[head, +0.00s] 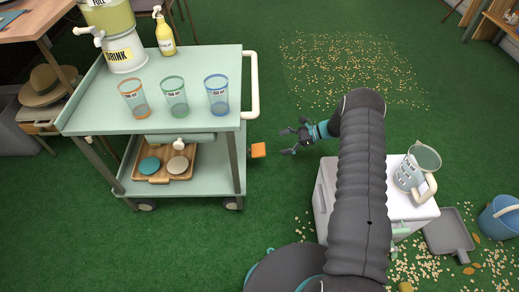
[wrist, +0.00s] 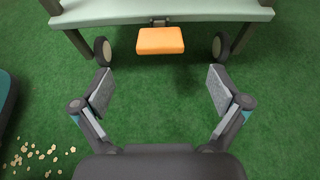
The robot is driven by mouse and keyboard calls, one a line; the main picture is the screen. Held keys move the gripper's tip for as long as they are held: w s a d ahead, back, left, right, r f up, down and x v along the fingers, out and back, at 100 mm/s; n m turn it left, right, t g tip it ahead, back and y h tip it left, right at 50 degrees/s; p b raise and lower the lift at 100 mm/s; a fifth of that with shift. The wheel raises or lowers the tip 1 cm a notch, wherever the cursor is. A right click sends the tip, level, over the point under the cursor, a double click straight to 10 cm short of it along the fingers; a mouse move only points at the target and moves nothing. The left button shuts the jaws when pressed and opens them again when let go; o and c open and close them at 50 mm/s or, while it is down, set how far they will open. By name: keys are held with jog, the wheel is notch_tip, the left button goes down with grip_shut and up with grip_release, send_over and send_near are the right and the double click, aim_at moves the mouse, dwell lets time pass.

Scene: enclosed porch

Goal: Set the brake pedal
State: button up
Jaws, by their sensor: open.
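The brake pedal is an orange block (head: 258,150) on the right end of the pale green cart (head: 178,122), low down near the lower shelf. In the wrist view the orange pedal (wrist: 160,40) sticks out on a short dark bracket between two wheels, straight ahead of my gripper. My gripper (head: 287,141) is open and empty, a little to the right of the pedal in the head view and apart from it. In the wrist view my open fingers (wrist: 160,92) stand wide apart, with the pedal beyond their tips. The pedal looks roughly level.
The cart carries a drink dispenser (head: 118,45), a yellow bottle (head: 166,40) and three cups (head: 174,97). A white cabinet with a pitcher (head: 411,170), a dustpan (head: 449,232) and a blue bucket (head: 500,217) stand at right. Crumbs lie on the green floor. Floor between gripper and pedal is clear.

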aim_at(263, 148)
jog(key=x, duration=1)
jog(key=shift+a+f, duration=0.15)
jog(key=shift+a, duration=0.05)
